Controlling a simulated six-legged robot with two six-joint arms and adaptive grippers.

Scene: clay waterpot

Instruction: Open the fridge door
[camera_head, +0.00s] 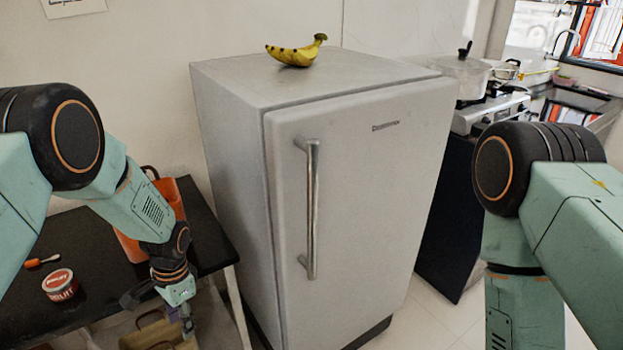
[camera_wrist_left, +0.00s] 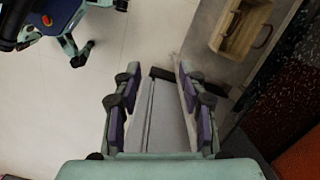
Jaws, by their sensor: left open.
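The fridge (camera_head: 235,150) stands in the middle of the head view, pale grey and boxy. Its door (camera_head: 370,190) looks shut, with a vertical metal handle (camera_head: 312,210) near the door's left edge. My left gripper (camera_head: 186,322) is low and left of the fridge, pointing down, apart from the handle and below its level. In the left wrist view its fingers (camera_wrist_left: 160,108) are spread, and a grey upright surface, apparently the fridge (camera_wrist_left: 160,115), shows between and beyond them. I cannot tell whether they touch it. My right arm comes down at the right; its gripper is out of view.
A banana bunch (camera_head: 295,53) lies on top of the fridge. A dark table (camera_head: 90,240) with a tub (camera_head: 60,286) and an orange container (camera_head: 168,195) stands left. A stove with a pot (camera_head: 462,75) is right. Pale floor (camera_head: 430,315) is free right of the fridge's front.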

